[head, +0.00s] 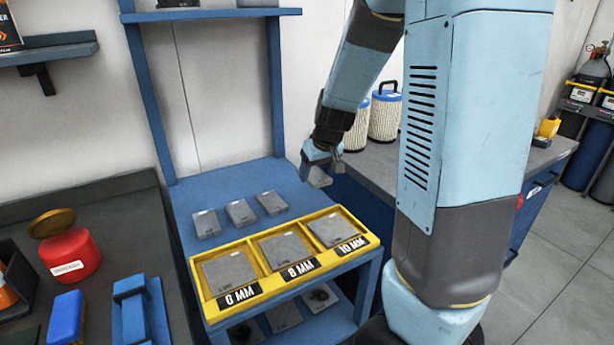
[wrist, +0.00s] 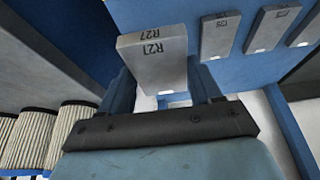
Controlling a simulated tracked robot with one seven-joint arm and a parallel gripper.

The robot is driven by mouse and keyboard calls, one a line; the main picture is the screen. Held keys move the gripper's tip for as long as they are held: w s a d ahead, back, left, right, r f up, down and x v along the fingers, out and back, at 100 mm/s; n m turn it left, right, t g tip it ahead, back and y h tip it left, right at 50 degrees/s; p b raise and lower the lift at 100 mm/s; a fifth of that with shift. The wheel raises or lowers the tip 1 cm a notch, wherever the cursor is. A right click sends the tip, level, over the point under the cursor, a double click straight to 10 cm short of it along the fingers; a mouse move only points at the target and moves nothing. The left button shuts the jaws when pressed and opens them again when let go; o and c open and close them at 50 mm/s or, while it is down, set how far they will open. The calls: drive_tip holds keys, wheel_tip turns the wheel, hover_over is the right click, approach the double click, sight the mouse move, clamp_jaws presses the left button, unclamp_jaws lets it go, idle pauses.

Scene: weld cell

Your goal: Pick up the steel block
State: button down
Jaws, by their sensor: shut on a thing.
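A grey steel block (wrist: 155,68), with a mark that looks like R27 on it, is held between the two fingers of my gripper (wrist: 163,90) in the wrist view. In the head view my gripper (head: 322,160) hangs above the back right of the blue stand, and the held block (head: 319,178) shows below it. The block looks raised off the stand's surface. Three similar grey blocks lie in a row on the stand: a left one (head: 206,223), a middle one (head: 239,212) and a right one (head: 271,203).
A yellow tray (head: 376,241) at the stand's front has compartments labelled 6 MM, 8 MM and 10 MM, each with a grey plate. Blue uprights (head: 151,100) rise behind. A dark bench (head: 120,205) with a red container (head: 70,256) stands left; white filter canisters (head: 384,115) stand right.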

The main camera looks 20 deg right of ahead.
drive_tip(key=s+d+r, duration=0.2)
drive_tip(key=s+r, duration=0.1)
drive_tip(key=s, duration=0.4)
drive_tip(key=shift+d+r, duration=0.15)
drive_tip(key=shift+r, duration=0.05)
